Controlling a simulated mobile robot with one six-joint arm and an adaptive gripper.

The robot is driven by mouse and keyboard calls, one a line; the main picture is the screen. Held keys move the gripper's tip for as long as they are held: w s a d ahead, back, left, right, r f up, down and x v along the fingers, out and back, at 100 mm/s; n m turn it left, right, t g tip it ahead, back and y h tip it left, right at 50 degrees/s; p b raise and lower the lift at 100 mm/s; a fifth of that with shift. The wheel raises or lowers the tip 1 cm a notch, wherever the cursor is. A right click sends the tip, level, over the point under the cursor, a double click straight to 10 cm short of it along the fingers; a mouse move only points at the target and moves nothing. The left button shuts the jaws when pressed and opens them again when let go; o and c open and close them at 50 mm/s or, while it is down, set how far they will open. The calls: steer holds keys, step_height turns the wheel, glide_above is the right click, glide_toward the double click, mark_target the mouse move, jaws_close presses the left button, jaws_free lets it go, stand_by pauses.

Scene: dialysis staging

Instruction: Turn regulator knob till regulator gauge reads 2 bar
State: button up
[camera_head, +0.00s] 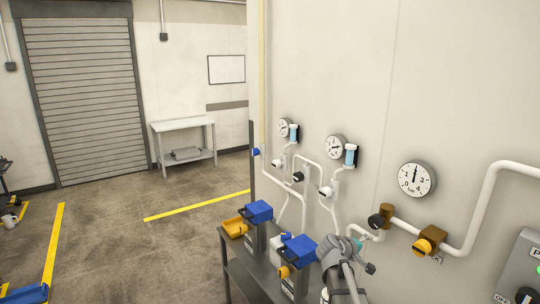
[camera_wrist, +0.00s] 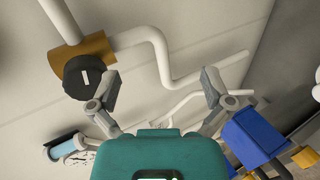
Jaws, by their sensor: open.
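The round white gauge (camera_head: 417,180) marked 0 to 4 bar is on the wall at the right. Its dark needle points nearly straight up, at about 2. Below it, the black knob (camera_head: 378,221) sits on a brown brass-like body (camera_head: 387,211) on the white pipe. In the wrist view, the knob (camera_wrist: 90,78) shows a short white mark on its face. My gripper (camera_head: 362,255) is below the knob in the head view. In the wrist view, my gripper (camera_wrist: 160,84) is open and empty, with its left fingertip close beside the knob; contact cannot be told.
A yellow-orange valve handle (camera_head: 428,243) on another brown body is right of the knob. A grey control box (camera_head: 522,270) is at the lower right. Two smaller gauges (camera_head: 336,147) are further left. Blue-topped units (camera_head: 259,212) stand on a low bench. Open floor lies left.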

steer(key=s+a+f+m+g+y, duration=0.2)
steer(key=s+a+f+y, duration=0.3)
steer(key=s, duration=0.5)
steer(key=s+a+f+m+g+y, duration=0.3)
steer(key=s+a+f+g+y, duration=0.2)
steer(key=s+a, duration=0.4)
steer(key=shift+s+f+m+y, duration=0.3)
steer(key=shift+s+f+y, duration=0.15)
steer(key=shift+s, duration=0.75)
steer(key=shift+a, duration=0.1)
stand_by(2.1)
